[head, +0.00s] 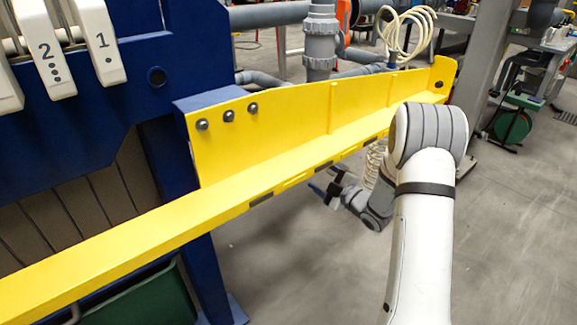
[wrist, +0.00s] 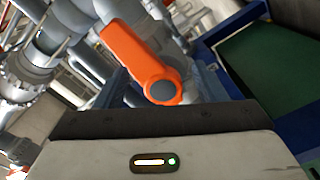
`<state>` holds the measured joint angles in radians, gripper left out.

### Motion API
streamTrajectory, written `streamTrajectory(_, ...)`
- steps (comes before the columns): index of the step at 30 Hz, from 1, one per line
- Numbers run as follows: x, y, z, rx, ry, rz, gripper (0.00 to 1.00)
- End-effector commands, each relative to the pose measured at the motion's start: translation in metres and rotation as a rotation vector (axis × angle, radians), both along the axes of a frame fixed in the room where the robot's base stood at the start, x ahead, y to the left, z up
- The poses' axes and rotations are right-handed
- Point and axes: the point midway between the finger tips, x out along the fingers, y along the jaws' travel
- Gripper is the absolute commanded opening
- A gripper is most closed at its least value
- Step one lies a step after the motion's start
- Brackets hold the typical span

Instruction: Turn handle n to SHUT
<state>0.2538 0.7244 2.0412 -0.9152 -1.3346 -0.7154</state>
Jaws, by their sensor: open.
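An orange lever handle (wrist: 140,58) with a grey round hub shows in the wrist view, slanting from upper left down to its hub at the middle. No letter n or SHUT mark is readable, so I cannot tell whether it is handle n. An orange piece (head: 343,13) shows at the top of the head view, behind the yellow beam; I cannot tell if it is the same handle.
A long yellow beam (head: 330,130) runs diagonally between my arm and the grey pipes (head: 321,45). A blue frame (head: 150,75) with white numbered levers (head: 104,42) stands at left. A coiled cream hose (head: 408,25) hangs behind the beam. Grey floor at lower middle is clear.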

Motion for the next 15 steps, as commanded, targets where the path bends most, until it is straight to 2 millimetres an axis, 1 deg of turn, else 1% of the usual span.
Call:
streamTrajectory(10, 0.008, -0.010, 0.030, -0.457, -0.332, -0.001, 0.64)
streamTrajectory(12, 0.022, 0.002, 0.025, -0.460, -0.336, 0.004, 0.64)
streamTrajectory(15, 0.040, 0.014, 0.027, -0.457, -0.333, 0.003, 0.64)
